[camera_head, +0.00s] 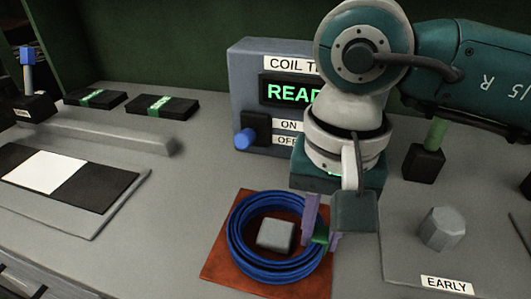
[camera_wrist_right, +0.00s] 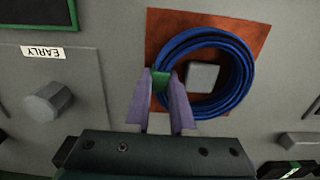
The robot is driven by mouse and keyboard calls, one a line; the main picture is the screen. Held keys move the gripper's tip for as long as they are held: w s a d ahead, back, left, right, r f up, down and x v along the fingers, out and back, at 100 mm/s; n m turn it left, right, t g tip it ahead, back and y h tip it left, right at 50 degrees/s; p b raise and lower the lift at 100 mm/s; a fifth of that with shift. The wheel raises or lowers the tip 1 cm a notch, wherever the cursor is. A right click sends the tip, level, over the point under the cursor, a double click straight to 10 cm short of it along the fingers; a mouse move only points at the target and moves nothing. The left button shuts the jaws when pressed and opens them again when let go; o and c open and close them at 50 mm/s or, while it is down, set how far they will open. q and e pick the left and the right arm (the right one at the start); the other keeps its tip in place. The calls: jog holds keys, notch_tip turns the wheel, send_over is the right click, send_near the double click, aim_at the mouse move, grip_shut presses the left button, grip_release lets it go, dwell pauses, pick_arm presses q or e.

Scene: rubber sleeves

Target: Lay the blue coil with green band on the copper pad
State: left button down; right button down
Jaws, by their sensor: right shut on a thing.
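The blue coil (camera_head: 238,257) lies on or just above the copper pad (camera_head: 213,272), around a grey block (camera_head: 276,234) at the pad's middle; I cannot tell if it touches the pad. Its green band (camera_head: 319,235) is at the coil's right side. My right gripper (camera_head: 318,228) is shut on the coil at the green band, with its purple fingers on either side. The right wrist view shows the same grip (camera_wrist_right: 161,92), the coil (camera_wrist_right: 238,76) and the copper pad (camera_wrist_right: 258,24). My left gripper is not in view.
A grey box with a lit display (camera_head: 285,93) and a blue switch knob stands behind the pad. A grey hexagonal knob (camera_head: 442,229) stands right of it, near the EARLY label (camera_head: 447,285). Two black packs with green bands (camera_head: 162,107) lie back left, behind a low grey bar (camera_head: 95,136).

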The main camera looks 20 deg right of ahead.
jog(key=shift+w, duration=0.1)
jog(key=shift+f, duration=0.1)
jog(key=c, duration=1)
grip_release()
jog(key=shift+c, duration=0.2)
